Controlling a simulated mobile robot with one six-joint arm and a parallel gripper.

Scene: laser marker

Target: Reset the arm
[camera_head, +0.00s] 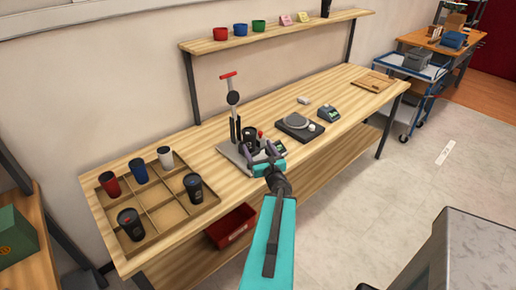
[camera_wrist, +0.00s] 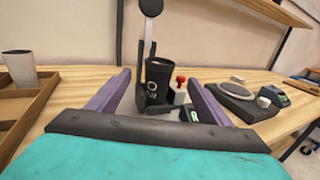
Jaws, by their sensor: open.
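My gripper (camera_head: 264,156) is open and empty, stretched out over the front of the wooden workbench (camera_head: 330,134). In the wrist view its two purple fingers (camera_wrist: 158,97) point at a laser-marker-like machine (camera_wrist: 149,28) with a tall lever. A black cup (camera_wrist: 159,80) with a white mark stands upright in the machine, beyond and between the fingertips; I see no contact. In the head view the machine (camera_head: 231,101) has a red-handled lever, and my gripper partly hides its base and the cup (camera_head: 250,136).
A divided wooden tray (camera_head: 171,213) with several cups is at the bench's left. A black scale-like device (camera_head: 300,126) and a small display unit (camera_head: 328,114) stand right of the machine. A shelf (camera_head: 285,34) hangs above. A red bin (camera_head: 231,226) sits below.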

